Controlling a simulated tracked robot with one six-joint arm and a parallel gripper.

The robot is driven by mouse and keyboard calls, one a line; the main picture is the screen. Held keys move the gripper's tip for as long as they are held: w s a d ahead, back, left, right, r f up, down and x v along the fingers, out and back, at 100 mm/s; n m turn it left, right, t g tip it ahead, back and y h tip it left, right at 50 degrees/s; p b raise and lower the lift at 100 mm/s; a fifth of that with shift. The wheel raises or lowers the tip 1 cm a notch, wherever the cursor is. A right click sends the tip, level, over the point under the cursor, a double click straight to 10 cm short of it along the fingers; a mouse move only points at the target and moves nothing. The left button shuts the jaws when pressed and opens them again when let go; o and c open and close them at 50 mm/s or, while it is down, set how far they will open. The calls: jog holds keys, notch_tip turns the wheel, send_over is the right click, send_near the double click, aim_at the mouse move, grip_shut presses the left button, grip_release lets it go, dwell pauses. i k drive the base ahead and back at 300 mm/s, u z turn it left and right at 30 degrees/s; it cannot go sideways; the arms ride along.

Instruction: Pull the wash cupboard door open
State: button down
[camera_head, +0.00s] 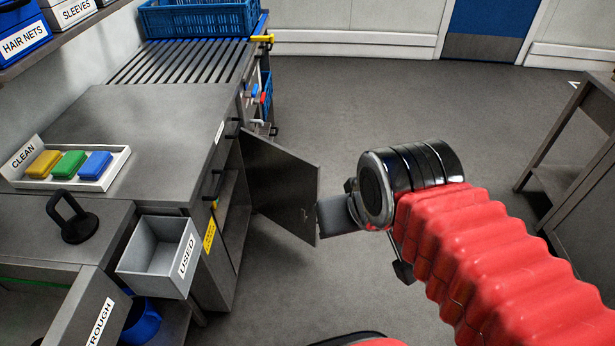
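The wash cupboard door (278,185) is a grey metal panel under the counter, swung well out from the cabinet. Its hinged side is at the far end, and its free edge points toward my arm. Behind it, the cupboard opening (233,215) shows a dark interior with a shelf. My gripper (326,215) is at the door's free edge, at the end of my red-sleeved arm. A flat grey finger part meets or overlaps the door edge. The fingertips are mostly hidden, so I cannot tell whether they grip the door.
A USED bin (150,262) hangs at the counter's front left. A CLEAN tray (118,172) holds yellow, green and blue sponges. A black handled object (78,222) stands nearby. A metal table (570,150) is at right. Open floor (400,100) lies beyond the door.

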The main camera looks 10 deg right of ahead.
aim_at(282, 182)
jog(key=u, duration=0.55)
jog(key=i, duration=1)
jog(key=u, duration=0.05)
